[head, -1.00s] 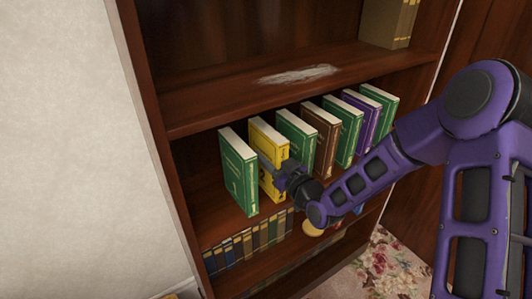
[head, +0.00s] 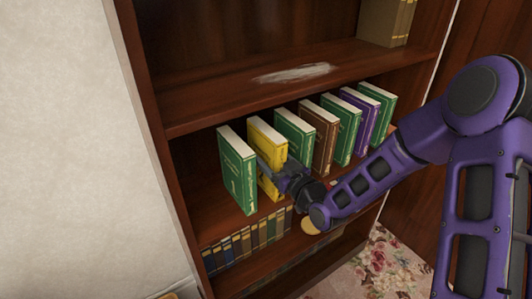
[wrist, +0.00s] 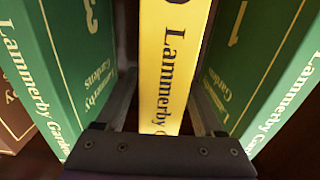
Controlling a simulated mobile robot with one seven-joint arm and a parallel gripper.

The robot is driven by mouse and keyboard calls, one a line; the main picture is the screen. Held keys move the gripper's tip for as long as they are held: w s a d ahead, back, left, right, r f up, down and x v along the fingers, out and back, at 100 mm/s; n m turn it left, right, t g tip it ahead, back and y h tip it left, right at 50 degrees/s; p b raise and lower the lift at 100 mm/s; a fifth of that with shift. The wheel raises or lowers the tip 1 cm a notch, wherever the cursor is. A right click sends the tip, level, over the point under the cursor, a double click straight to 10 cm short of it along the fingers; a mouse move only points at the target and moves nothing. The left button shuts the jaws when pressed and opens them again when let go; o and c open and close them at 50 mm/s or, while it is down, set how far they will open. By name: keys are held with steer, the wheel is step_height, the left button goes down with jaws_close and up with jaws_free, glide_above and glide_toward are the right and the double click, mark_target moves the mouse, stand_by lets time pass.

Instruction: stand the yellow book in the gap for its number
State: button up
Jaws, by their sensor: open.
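The yellow book (head: 263,140) stands upright on the middle shelf (head: 190,118), between the green book marked 1 (head: 238,170) and another green book (head: 292,135). Its spine (wrist: 168,60) fills the centre of the wrist view, lettered "Lammerby". Its number is cut off there. My gripper (head: 273,173) is at the front of the yellow book. In the wrist view its open fingers (wrist: 164,105) lie either side of the spine, with a dark gap showing beside it. The green book on the left (wrist: 70,50) bears a 3; the green one on the right (wrist: 255,60) bears a 1.
A brown book (head: 322,130), more green books and a purple book (head: 362,112) stand to the right on this shelf. The bookcase's left side panel (head: 150,130) is close to book 1.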

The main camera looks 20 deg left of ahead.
mark_target(281, 168)
steer(key=v, duration=1)
steer(key=shift+s+d, duration=0.2)
steer(key=shift+s, duration=0.1)
